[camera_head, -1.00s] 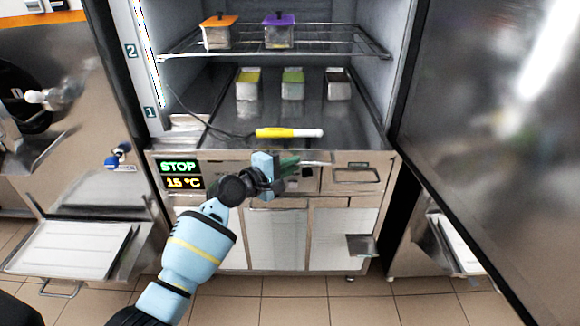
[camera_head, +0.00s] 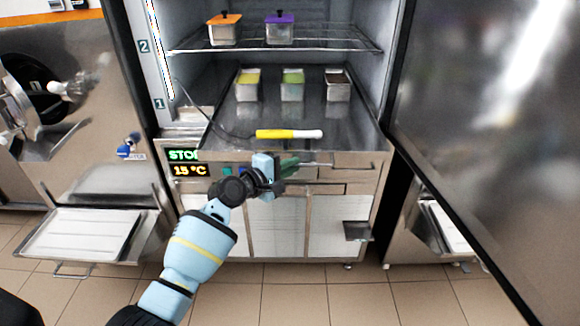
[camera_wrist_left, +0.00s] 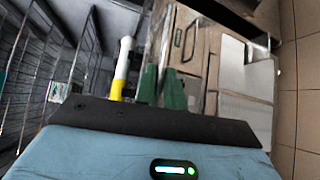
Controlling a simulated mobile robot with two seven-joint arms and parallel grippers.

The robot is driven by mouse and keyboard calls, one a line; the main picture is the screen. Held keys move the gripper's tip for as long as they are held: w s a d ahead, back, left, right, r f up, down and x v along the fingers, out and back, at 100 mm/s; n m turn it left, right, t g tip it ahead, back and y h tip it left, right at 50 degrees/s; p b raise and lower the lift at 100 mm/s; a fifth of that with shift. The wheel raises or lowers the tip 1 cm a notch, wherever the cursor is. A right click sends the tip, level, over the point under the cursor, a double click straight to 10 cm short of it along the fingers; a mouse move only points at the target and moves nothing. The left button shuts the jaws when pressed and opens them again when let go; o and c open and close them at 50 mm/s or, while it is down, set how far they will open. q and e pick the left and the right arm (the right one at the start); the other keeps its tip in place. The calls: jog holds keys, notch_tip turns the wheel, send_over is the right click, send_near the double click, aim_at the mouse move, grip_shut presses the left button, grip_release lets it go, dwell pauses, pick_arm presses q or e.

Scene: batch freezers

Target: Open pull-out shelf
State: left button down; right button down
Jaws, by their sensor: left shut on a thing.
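In the left wrist view the green fingers (camera_wrist_left: 160,88) close around a thin metal edge; the exact contact is partly hidden by the gripper body. My right gripper is not in view.
Several tubs stand inside. The open freezer door (camera_head: 480,130) fills the right side. A white tray (camera_head: 85,235) juts out at left. Tiled floor (camera_head: 300,300) in front is clear.

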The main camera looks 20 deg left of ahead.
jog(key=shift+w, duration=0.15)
pick_arm(q)
jog(key=c, duration=1.8)
grip_release()
jog(key=shift+o, duration=0.2)
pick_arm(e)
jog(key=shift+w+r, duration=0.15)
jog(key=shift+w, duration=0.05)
pick_arm(q)
jog(key=v, duration=0.7)
jog(key=shift+s+a+p, duration=0.2)
jog(key=shift+s+p, duration=0.1)
jog(key=shift+p, duration=0.15)
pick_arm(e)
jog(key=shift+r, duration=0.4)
pick_arm(q)
jog(key=shift+r, duration=0.1)
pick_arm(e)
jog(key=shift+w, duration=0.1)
